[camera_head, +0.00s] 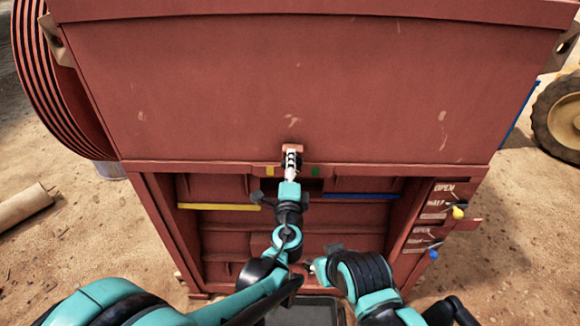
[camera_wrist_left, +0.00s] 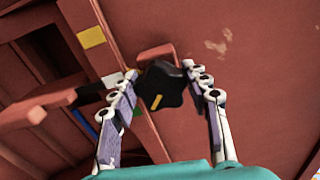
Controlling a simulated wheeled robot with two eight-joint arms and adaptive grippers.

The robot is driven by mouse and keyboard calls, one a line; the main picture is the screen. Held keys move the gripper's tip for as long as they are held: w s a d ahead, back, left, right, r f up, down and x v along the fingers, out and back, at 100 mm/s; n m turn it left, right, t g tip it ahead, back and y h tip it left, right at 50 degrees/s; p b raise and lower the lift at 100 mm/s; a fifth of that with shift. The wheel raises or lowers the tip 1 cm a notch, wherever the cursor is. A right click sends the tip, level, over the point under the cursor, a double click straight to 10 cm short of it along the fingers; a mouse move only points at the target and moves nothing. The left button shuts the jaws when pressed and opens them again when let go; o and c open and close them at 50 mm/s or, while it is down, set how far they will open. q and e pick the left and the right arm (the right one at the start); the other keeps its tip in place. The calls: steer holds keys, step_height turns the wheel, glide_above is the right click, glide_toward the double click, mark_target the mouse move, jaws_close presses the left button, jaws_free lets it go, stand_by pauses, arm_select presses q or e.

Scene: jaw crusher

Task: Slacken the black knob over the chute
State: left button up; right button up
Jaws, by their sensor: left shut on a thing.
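The black knob (camera_wrist_left: 160,88) sits below a small red bracket on the crusher's front. It has rounded lobes and a yellow mark. My left gripper (camera_wrist_left: 161,71) has its fingers on both sides of it and is shut on it. In the head view the left gripper (camera_head: 291,162) reaches up to the bracket (camera_head: 293,148) and mostly hides the knob. The chute opening (camera_head: 225,240) lies below, in the red housing. My right arm is low, right of centre; its fingers are not clear enough to judge.
A yellow square (camera_head: 270,171) and a green square (camera_head: 315,171) flank the knob. A panel at right carries a yellow-tipped lever (camera_head: 458,212) and a blue-tipped lever (camera_head: 433,254), with labels. A ribbed red wheel (camera_head: 45,80) stands at the left. Sandy ground surrounds the machine.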

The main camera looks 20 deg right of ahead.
stand_by(0.3)
arm_select(q)
steer(key=o, duration=1.2)
steer(key=shift+c, duration=0.2)
steer(key=v, duration=1.2)
